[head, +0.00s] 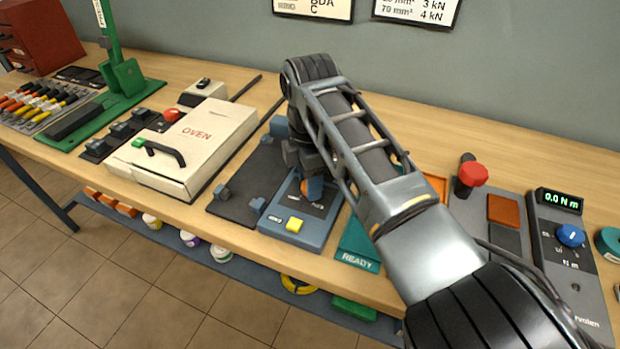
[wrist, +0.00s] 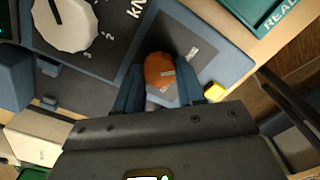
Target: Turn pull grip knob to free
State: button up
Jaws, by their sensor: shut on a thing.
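The pull grip knob is a small round orange knob (wrist: 160,68) with a pale mark on its face. It sits on a dark plate of a blue-grey panel (head: 290,238). In the head view a sliver of the knob (head: 315,188) shows below my gripper (head: 308,178). In the wrist view the blue fingers of my gripper (wrist: 160,88) stand on both sides of the knob, shut on it. Small pale labels lie near the knob, too small to read, so I cannot tell which position it is in.
A yellow button (head: 295,224) is on the panel's front edge. A white dial (wrist: 65,22) marked kN lies beside the knob. A teal READY box (head: 358,254) stands to the right, the white OVEN box (head: 190,150) to the left.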

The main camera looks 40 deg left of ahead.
jog(key=shift+n, duration=0.4)
jog(key=o, duration=1)
jog(key=shift+o, duration=0.2)
notch_tip(320, 180, up, 8)
jog(key=shift+f+b, duration=0.1)
jog(key=shift+b, duration=0.4)
